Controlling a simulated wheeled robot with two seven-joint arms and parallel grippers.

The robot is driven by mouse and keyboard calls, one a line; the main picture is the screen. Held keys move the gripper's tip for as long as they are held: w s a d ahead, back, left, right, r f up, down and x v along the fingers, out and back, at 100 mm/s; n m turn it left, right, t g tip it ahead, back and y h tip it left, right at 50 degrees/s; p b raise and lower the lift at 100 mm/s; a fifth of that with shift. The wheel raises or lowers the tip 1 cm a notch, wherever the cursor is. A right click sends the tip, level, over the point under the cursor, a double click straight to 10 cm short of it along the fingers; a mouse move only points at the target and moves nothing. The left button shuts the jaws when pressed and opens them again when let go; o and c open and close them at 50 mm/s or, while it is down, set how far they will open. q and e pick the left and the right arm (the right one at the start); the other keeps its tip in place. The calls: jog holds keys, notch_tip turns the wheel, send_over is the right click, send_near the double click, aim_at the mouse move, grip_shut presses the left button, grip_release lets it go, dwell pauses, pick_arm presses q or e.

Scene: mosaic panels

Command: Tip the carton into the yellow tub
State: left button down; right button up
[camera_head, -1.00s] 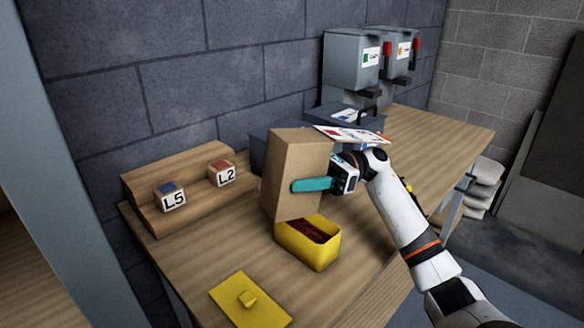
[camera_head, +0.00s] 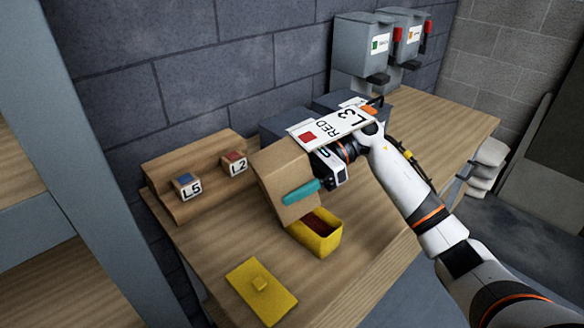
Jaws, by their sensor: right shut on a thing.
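The brown carton (camera_head: 279,168) is tilted, held in the air just above the near table's yellow tub (camera_head: 322,244). My right gripper (camera_head: 302,192) is shut on the carton; one teal finger lies across its near face. The carton's lower edge is over or just behind the tub's back rim; whether they touch cannot be told. Dark red contents (camera_head: 321,222) show inside the tub. The carton's opening and any pouring material are hidden. My left gripper is out of view.
A yellow lid (camera_head: 260,290) with a knob lies in front of the tub. Blocks L5 (camera_head: 187,186) and L2 (camera_head: 234,163) sit on a wooden step at left. A white card marked RED L3 (camera_head: 333,125) shows above my wrist. Grey dispensers (camera_head: 360,48) stand behind.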

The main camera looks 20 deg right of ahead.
aim_at(267, 198)
jog(key=shift+s+a+f+h+p, duration=0.1)
jog(key=shift+a+h+p, duration=0.7)
jog(key=shift+p, duration=0.85)
jog(key=shift+a+f+h+p, duration=0.1)
jog(key=shift+a+h+p, duration=0.3)
jog(key=shift+h+p, duration=1)
jog(key=a+h+p, duration=0.1)
jog(key=p, duration=0.2)
jog(key=a+h+p, duration=0.1)
jog(key=p, duration=0.2)
jog(key=shift+s+f+t+h, duration=0.1)
jog(key=shift+f+t+h, duration=0.2)
jog(key=shift+t, duration=0.1)
jog(key=shift+f+h, duration=0.15)
jog(key=shift+h, duration=0.75)
jog(key=h, duration=0.3)
jog(key=shift+f, duration=0.25)
jog(key=h, duration=0.3)
jog(key=shift+f+t, duration=0.25)
jog(key=shift+t, duration=0.05)
